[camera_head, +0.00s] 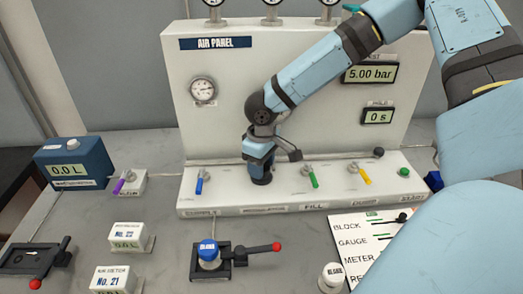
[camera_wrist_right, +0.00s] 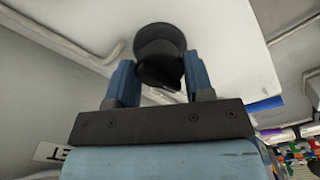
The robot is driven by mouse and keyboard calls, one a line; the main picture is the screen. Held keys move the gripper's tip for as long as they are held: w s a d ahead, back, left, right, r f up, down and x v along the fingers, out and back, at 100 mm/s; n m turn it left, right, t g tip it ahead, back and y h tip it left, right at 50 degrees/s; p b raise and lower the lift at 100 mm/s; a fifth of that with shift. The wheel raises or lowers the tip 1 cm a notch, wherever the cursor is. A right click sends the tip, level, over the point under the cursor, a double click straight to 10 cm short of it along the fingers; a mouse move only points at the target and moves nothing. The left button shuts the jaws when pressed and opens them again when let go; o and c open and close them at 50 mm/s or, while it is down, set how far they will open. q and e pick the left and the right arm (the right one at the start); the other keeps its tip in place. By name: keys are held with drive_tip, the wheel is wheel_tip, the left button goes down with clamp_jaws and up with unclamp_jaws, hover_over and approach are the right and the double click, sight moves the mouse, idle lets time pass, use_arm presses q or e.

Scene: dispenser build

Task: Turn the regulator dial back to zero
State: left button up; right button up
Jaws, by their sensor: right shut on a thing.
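The regulator dial (camera_wrist_right: 160,45) is a round black knob, seen between the two blue fingers in the right wrist view. In the head view its black base (camera_head: 262,180) shows on the white ledge of the air panel, under my gripper. My right gripper (camera_head: 260,165) points down over it and is shut on the knob; the wrist view shows a finger on each side (camera_wrist_right: 160,80). The panel's upper display (camera_head: 369,73) reads 5.00 bar. The round gauge (camera_head: 203,90) has a needle too small to read. My left gripper is not in view.
Blue (camera_head: 199,182), green (camera_head: 311,176) and yellow (camera_head: 362,174) valve levers stand on the ledge beside my gripper. A lower display (camera_head: 379,116) reads 0 s. In front are a clamp with a red-tipped handle (camera_head: 240,257), a white card (camera_head: 350,235) and labelled meter blocks (camera_head: 125,236).

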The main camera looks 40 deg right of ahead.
drive_tip(key=n+p, duration=0.1)
drive_tip(key=n, duration=0.4)
drive_tip(key=shift+n, duration=0.8)
drive_tip(key=shift+n+p, duration=0.3)
drive_tip(key=o, duration=0.9)
